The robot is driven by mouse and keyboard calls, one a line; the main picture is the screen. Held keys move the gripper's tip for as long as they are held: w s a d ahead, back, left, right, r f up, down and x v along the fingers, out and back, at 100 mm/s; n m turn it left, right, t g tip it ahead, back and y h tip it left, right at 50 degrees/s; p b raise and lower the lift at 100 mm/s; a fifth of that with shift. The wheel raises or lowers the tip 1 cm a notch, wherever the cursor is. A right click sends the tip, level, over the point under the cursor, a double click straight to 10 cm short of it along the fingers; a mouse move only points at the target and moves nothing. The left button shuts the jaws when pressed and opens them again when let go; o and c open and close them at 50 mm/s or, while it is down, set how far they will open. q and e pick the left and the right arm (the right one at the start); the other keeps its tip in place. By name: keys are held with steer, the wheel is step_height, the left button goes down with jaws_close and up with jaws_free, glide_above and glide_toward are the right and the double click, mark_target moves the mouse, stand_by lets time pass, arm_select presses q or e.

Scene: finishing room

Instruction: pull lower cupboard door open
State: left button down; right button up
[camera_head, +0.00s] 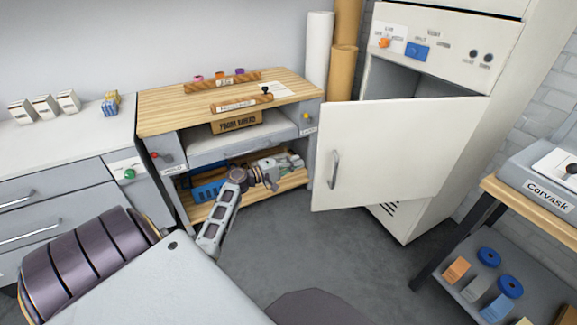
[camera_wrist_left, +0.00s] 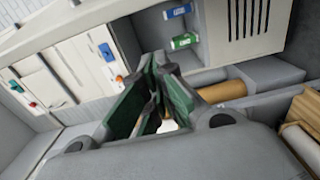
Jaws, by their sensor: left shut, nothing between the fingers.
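The white lower cupboard door (camera_head: 410,145) stands swung outward from the cupboard in the head view, with the dark interior (camera_head: 405,80) showing above it. Its grey bar handle (camera_head: 334,170) is near its left edge. My left gripper (camera_head: 297,160) is just left of the door, in front of the workbench's lower shelf. It is apart from the handle. In the wrist view its fingers (camera_wrist_left: 155,105) are closed together with nothing between them. My right gripper is out of view.
The wooden-topped workbench (camera_head: 160,115) stands behind my left arm. White and brown rolls (camera_head: 342,85) stand between it and the cupboard. A control panel (camera_head: 455,48) is above the opening. A side table (camera_head: 540,195) stands at right. Grey floor (camera_head: 330,245) is clear in front.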

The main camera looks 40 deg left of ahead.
arm_select(q)
steer(key=d, duration=0.1)
steer(key=w+d, duration=0.1)
steer(key=d, duration=0.1)
steer(key=w+d, duration=0.1)
steer(key=d, duration=0.1)
stand_by(0.9)
stand_by(0.4)
